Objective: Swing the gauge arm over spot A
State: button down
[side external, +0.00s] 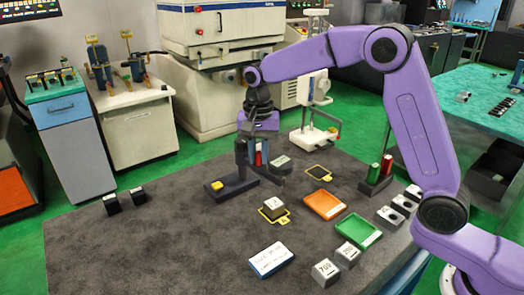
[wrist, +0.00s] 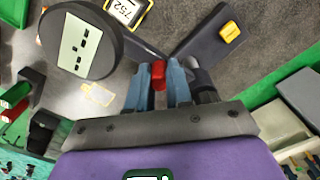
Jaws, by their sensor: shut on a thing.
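The gauge stand has a dark base (side external: 234,188) with a yellow button (wrist: 230,32) and an upright post (side external: 241,155). Its round gauge head (wrist: 80,46) has a pale display with dashes, at upper left in the wrist view. My gripper (wrist: 158,84) is shut on the gauge arm's red knob (wrist: 158,74), between its blue-grey fingers. In the side view, my gripper (side external: 260,157) is beside the post. One yellow-edged spot (side external: 319,172) is bare; another (side external: 266,216) bears a labelled block (side external: 274,206). I cannot read which is spot A.
An orange tray (side external: 324,204) and a green tray (side external: 358,233) lie to the right. Red and green cylinders (side external: 375,172) stand at the right. The mat's left part is mostly clear.

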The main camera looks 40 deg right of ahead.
aim_at(256, 166)
jog(key=shift+a+m, duration=0.4)
jog(key=shift+m, duration=0.2)
jog(key=c, duration=1)
grip_release()
jog(key=shift+a, duration=0.1)
notch_tip(256, 166, up, 18)
jog(key=shift+f, duration=0.25)
jog(key=shift+s, duration=0.1)
